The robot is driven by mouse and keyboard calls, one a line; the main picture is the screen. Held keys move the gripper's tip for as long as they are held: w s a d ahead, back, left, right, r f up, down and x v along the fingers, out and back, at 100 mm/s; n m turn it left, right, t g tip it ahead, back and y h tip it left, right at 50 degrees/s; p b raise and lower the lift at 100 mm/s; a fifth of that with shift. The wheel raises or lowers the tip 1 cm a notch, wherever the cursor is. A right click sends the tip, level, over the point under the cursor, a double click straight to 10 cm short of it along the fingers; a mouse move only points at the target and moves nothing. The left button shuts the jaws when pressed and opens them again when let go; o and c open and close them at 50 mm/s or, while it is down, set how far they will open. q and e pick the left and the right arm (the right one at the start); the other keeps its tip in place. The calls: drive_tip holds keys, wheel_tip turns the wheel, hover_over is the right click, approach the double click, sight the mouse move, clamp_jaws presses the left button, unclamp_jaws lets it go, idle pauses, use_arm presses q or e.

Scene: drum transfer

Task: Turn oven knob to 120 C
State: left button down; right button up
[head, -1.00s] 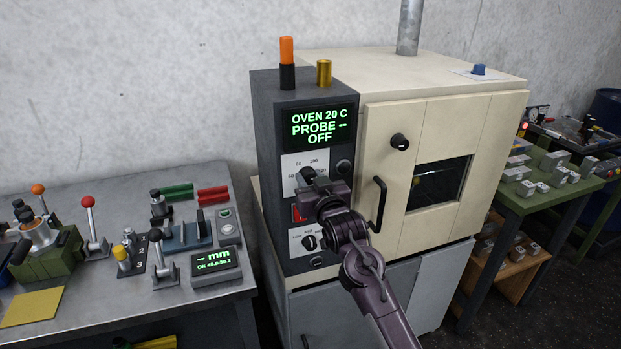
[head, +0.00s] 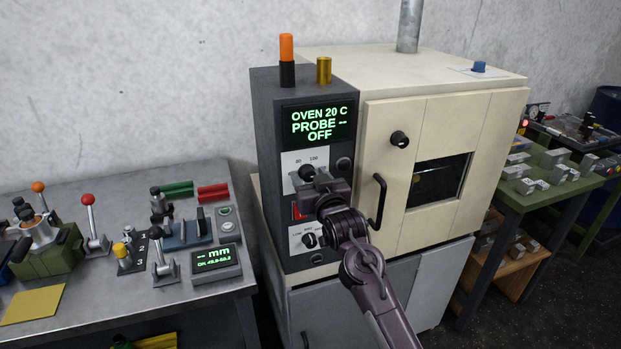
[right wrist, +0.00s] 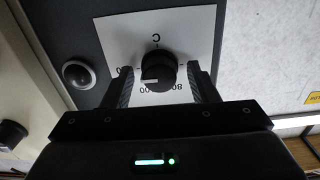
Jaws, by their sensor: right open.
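The oven's temperature knob (head: 307,173) is a black round knob on a white dial plate, partly hidden by my right gripper (head: 314,182) in the head view. In the right wrist view the knob (right wrist: 158,70) has a white pointer mark and stands between the two open fingers of my right gripper (right wrist: 160,85). A small gap shows on each side, so the fingers do not appear to grip it. The oven display (head: 319,124) reads OVEN 20 C, PROBE --, OFF. My left gripper is not in view.
A lower black knob (head: 310,240) sits on a second dial plate. A round black button (head: 343,164) is right of the temperature dial. The door handle (head: 377,200) stands out close to my right arm. A metal bench (head: 120,290) with levers is at left.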

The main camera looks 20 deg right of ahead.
drive_tip(key=s+b, duration=0.2)
drive_tip(key=s, duration=0.5)
drive_tip(key=shift+s+d, duration=0.15)
drive_tip(key=shift+s, duration=0.25)
wheel_tip(320, 180, down, 21)
drive_tip(key=g, duration=0.4)
drive_tip(key=s+f+g, duration=0.1)
drive_tip(key=s+f, duration=0.2)
drive_tip(key=f, duration=0.5)
drive_tip(key=s+f+n+g, duration=0.15)
drive_tip(key=s+f, duration=0.25)
drive_tip(key=f, duration=0.4)
drive_tip(key=s+f+g, duration=0.2)
drive_tip(key=s+f, duration=0.1)
drive_tip(key=f, duration=0.5)
drive_tip(key=s+f+g, duration=0.2)
drive_tip(key=s+f, duration=0.6)
drive_tip(key=s, duration=0.6)
drive_tip(key=s+d+f+g, duration=0.1)
drive_tip(key=s+f+g, duration=0.2)
drive_tip(key=s+f, duration=0.6)
drive_tip(key=s+d+f+g, duration=0.1)
drive_tip(key=s+f+g, duration=0.2)
drive_tip(key=s+f, duration=0.5)
drive_tip(key=s, duration=1.1)
drive_tip(key=shift+s+d+f+n+h, duration=0.15)
drive_tip(key=shift+s+n+h, duration=0.1)
drive_tip(key=shift+n+h, duration=0.1)
